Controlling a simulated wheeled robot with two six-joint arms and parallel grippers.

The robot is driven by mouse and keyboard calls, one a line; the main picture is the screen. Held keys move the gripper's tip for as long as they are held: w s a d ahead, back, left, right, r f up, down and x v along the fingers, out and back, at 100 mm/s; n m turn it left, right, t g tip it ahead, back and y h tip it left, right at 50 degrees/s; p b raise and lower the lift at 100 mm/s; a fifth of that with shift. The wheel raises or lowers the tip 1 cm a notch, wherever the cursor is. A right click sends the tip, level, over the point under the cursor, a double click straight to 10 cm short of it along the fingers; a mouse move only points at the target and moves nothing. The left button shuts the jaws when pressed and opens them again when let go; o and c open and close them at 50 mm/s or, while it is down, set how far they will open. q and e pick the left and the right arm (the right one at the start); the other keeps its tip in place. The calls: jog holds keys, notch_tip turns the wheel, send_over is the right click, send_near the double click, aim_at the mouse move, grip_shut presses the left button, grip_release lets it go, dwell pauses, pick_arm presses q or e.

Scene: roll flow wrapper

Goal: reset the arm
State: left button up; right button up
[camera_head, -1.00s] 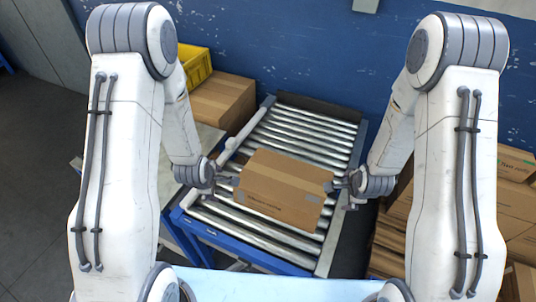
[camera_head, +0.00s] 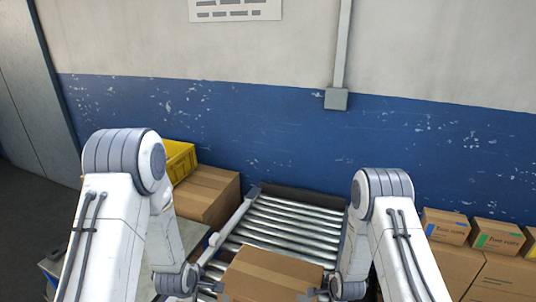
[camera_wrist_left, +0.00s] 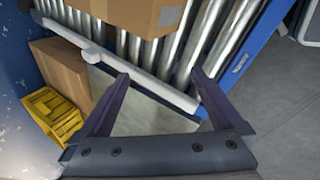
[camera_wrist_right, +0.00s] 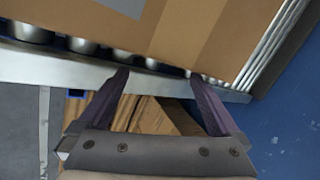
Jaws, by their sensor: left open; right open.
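A brown cardboard box (camera_head: 270,275) lies on the roller conveyor (camera_head: 290,222), cut off by the bottom of the head view. It also shows at the top of the left wrist view (camera_wrist_left: 135,14) and the right wrist view (camera_wrist_right: 205,25). My left gripper (camera_wrist_left: 161,77) is open and empty, over the conveyor's left side rail and apart from the box. My right gripper (camera_wrist_right: 158,78) is open and empty at the conveyor's other side rail, with its tips close to the box in the picture; contact cannot be told. In the head view both grippers are mostly cut off.
A yellow crate (camera_head: 180,160) and a larger cardboard box (camera_head: 207,194) stand left of the conveyor. Several cartons (camera_head: 495,235) are stacked at the right. A blue and white wall (camera_head: 290,130) closes off the back.

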pick_arm(q)
jog(key=shift+x, duration=2.6)
pick_arm(e)
jog(key=shift+r, duration=0.25)
jog(key=v, duration=1.1)
pick_arm(q)
jog(key=v, duration=0.6)
pick_arm(e)
jog(key=x, duration=1.1)
jog(key=shift+f, duration=0.4)
pick_arm(q)
jog(key=x, duration=1.1)
jog(key=shift+w+f, duration=0.1)
jog(key=shift+f, duration=0.2)
pick_arm(e)
jog(key=shift+r, duration=0.2)
